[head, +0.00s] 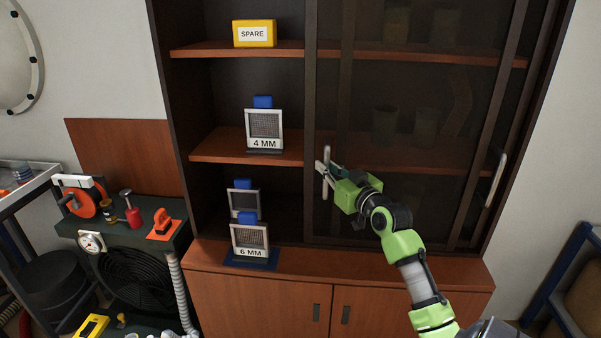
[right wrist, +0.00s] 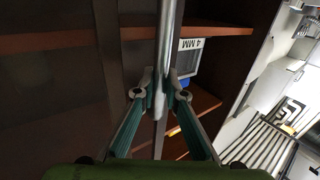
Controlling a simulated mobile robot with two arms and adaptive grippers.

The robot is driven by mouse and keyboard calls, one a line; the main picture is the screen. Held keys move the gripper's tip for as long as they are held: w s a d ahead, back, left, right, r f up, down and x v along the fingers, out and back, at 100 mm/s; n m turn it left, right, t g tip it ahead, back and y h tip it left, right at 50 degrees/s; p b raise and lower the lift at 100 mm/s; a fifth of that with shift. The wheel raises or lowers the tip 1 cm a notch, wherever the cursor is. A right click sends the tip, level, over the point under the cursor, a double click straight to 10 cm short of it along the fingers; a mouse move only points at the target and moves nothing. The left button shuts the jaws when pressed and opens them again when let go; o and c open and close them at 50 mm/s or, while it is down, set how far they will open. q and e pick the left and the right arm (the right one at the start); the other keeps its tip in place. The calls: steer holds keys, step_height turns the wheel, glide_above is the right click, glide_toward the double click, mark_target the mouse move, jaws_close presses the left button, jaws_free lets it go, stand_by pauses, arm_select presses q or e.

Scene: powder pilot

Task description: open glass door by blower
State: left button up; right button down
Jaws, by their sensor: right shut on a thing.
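A dark glass door (head: 420,150) covers the right part of the wooden cabinet, with its left frame edge beside the open shelves. A vertical metal handle (head: 325,185) stands on that left edge. It also shows in the right wrist view (right wrist: 171,35) as a pale upright bar. My right gripper (head: 323,170) is shut on this handle, its fingertips (right wrist: 160,92) on either side of the bar. The blower (head: 138,278), a dark round fan housing, sits low at the left under a bench. My left gripper is not in view.
The open left shelves hold a yellow SPARE box (head: 254,33), a 4 MM screen (head: 264,130) and a 6 MM screen (head: 250,240) with another behind it. A second metal handle (head: 497,178) is at the cabinet's right. A blue frame (head: 570,275) stands at the lower right.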

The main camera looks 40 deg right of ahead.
steer(key=shift+s+d+f+b, duration=0.1)
steer(key=shift+s+d+b, duration=0.2)
steer(key=shift+s+d, duration=0.45)
steer(key=c, duration=2.1)
jaws_free()
steer(key=shift+s+d, duration=0.1)
steer(key=shift+d, duration=0.05)
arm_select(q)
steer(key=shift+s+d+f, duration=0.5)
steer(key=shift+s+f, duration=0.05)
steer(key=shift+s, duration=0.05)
arm_select(e)
steer(key=shift+s+d, duration=0.2)
steer(key=shift+s, duration=0.05)
steer(key=shift+w+a, duration=0.1)
steer(key=shift+a, duration=0.05)
